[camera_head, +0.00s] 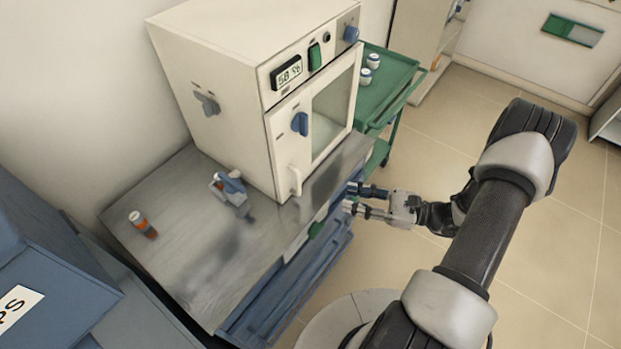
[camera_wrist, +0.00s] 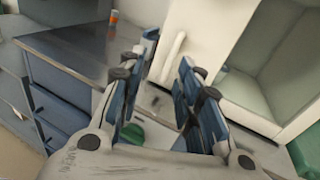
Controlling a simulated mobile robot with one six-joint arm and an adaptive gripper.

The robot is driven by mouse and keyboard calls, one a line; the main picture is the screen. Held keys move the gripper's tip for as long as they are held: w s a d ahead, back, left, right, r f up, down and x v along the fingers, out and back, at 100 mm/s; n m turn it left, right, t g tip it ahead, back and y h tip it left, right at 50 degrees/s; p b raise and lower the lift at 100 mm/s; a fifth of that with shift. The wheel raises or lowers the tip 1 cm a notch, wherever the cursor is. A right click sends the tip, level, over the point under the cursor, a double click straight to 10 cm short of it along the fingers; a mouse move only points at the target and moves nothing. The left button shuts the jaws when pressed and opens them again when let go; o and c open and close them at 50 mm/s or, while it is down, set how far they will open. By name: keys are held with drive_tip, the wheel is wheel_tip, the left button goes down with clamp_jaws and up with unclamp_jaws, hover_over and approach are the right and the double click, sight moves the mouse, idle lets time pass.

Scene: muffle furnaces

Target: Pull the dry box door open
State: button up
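The dry box (camera_head: 225,95) is a cream cabinet on a grey-topped bench. Its front door (camera_head: 331,118) has a window and looks shut. A blue knob (camera_head: 300,123) and a white upright handle (camera_head: 295,180) are on the door's left side. My gripper (camera_head: 352,198) is in front of the bench's front edge, to the right of the handle and apart from it. In the wrist view its two blue-padded fingers (camera_wrist: 168,68) are spread with nothing between them. The handle (camera_wrist: 172,58) shows beyond the fingertips, and the window (camera_wrist: 265,75) is to the right.
A green cart (camera_head: 392,85) with white jars stands right of the dry box. Blue drawers (camera_head: 300,285) are under the bench. Open tiled floor lies to the right.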

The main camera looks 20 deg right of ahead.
drive_tip(key=w+a+f+m+t+h+b, duration=0.1)
drive_tip(key=w+a+f+m+t+b, duration=0.1)
drive_tip(key=w+a, duration=0.8)
drive_tip(key=shift+w+a+f+m+t, duration=0.3)
drive_tip(key=shift+w+f, duration=0.15)
drive_tip(key=shift+w, duration=0.3)
clamp_jaws()
idle(0.4)
